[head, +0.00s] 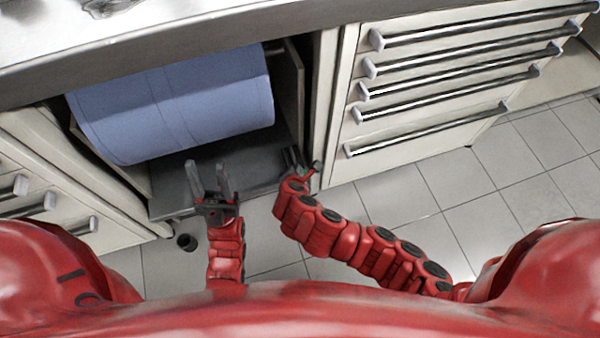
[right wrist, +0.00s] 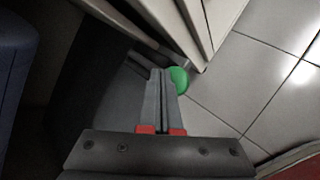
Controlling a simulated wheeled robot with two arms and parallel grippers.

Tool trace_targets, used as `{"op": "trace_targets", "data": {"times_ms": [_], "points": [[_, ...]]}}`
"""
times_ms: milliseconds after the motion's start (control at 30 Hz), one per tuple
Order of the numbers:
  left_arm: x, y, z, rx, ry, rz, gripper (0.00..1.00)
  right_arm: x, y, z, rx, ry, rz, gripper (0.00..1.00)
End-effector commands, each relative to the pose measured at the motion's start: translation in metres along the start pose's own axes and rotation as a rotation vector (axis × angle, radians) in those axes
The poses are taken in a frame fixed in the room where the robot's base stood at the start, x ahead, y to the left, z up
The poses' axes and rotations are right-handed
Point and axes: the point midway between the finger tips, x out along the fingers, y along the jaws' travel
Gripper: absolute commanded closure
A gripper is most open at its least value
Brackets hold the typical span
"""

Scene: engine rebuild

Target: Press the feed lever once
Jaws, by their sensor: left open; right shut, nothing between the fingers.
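A round green knob (right wrist: 179,79), which looks like the end of the feed lever, shows in the right wrist view near the cabinet's lower corner. The rest of the lever is hard to make out. My right gripper (right wrist: 160,75) is shut and empty, its tips just left of the knob; I cannot tell whether they touch it. In the head view my right gripper (head: 291,158) is at the right side of the open bay, and I do not see the knob there. My left gripper (head: 208,168) is open and empty in front of the bay.
A large blue roll (head: 175,105) lies in the open bay, behind my left gripper. A drawer cabinet (head: 415,128) with several bar handles stands at right, more drawers (head: 45,205) at left. A metal worktop (head: 215,30) runs above. The tiled floor (head: 400,200) at right is clear.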

Motion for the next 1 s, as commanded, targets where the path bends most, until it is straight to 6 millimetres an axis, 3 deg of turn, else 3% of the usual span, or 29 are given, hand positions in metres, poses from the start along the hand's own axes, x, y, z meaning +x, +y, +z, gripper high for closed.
{"op": "trace_targets", "data": {"times_ms": [1000], "points": [[-0.0046,0.0002,0.0008,0.0,0.0,0.0,0.5,0.0057,-0.0041,-0.0044,0.0,0.0,0.0,1.0]]}}
